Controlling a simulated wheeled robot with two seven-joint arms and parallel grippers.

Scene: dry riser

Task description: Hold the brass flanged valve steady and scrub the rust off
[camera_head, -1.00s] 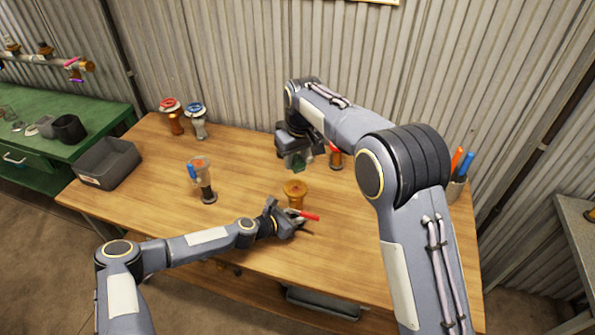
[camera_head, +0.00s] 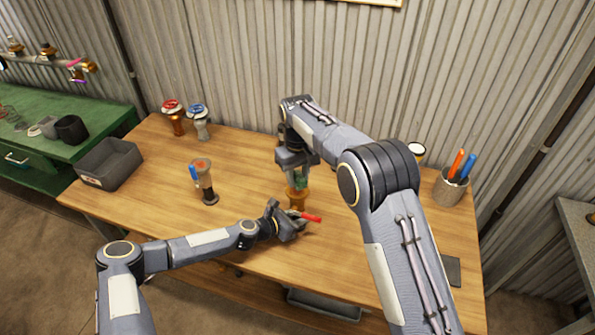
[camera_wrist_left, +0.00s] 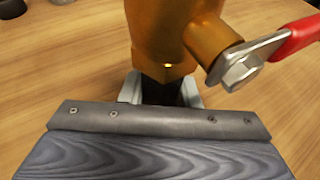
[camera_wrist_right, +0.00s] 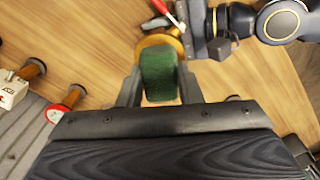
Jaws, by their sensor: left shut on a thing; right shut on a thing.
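The brass flanged valve (camera_head: 298,203) stands on the wooden bench with its red lever handle (camera_head: 311,217) pointing right. My left gripper (camera_head: 290,226) is shut around its body; in the left wrist view the fingers close on the orange-brown valve (camera_wrist_left: 170,35) below its side branch. My right gripper (camera_head: 299,172) is shut on a green scrubbing pad (camera_wrist_right: 158,75) and sits right above the valve's top flange (camera_wrist_right: 165,42). The pad overlaps the flange in view; I cannot tell if they touch. Rust patches are too small to make out.
A valve with a blue handle (camera_head: 203,182) stands left on the bench. Red-topped (camera_head: 172,115) and blue-topped (camera_head: 198,120) valves stand at the back left. A grey bin (camera_head: 110,165) is at the left edge; a pen cup (camera_head: 450,187) is at the right.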

